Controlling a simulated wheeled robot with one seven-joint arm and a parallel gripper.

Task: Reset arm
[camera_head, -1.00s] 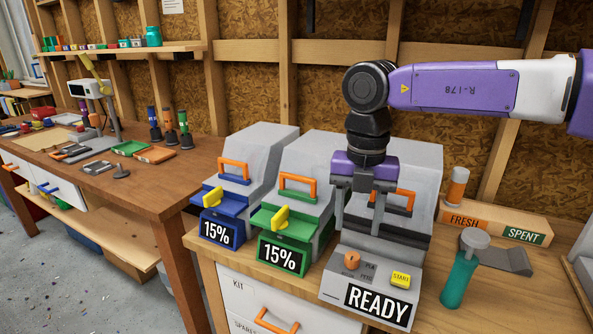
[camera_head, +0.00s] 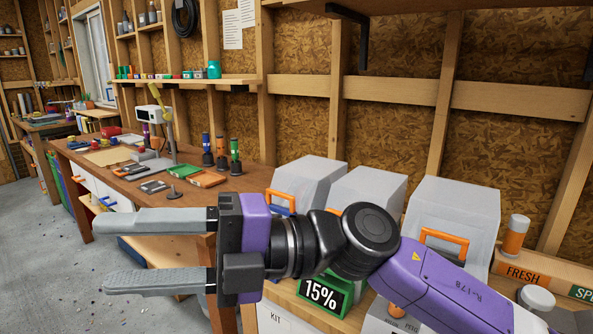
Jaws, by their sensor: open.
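My gripper (camera_head: 158,252) is in the left foreground, turned sideways with its two grey fingers pointing left. The fingers are wide apart and nothing is between them. The purple arm bends back from the gripper toward the lower right. It hides much of the printer row behind it. Three grey printers stand there: one on the left (camera_head: 308,180), one in the middle (camera_head: 368,190), and one on the right (camera_head: 455,212) with an orange handle. A 15% sign (camera_head: 322,294) shows below the arm. The gripper appears apart from all of them.
A long wooden workbench (camera_head: 130,178) with trays and tools runs along the wall at left. An orange-and-white bottle (camera_head: 514,237) stands by the FRESH label (camera_head: 524,274) at right. A shelf (camera_head: 190,82) hangs above the bench. Open floor (camera_head: 60,270) lies at lower left.

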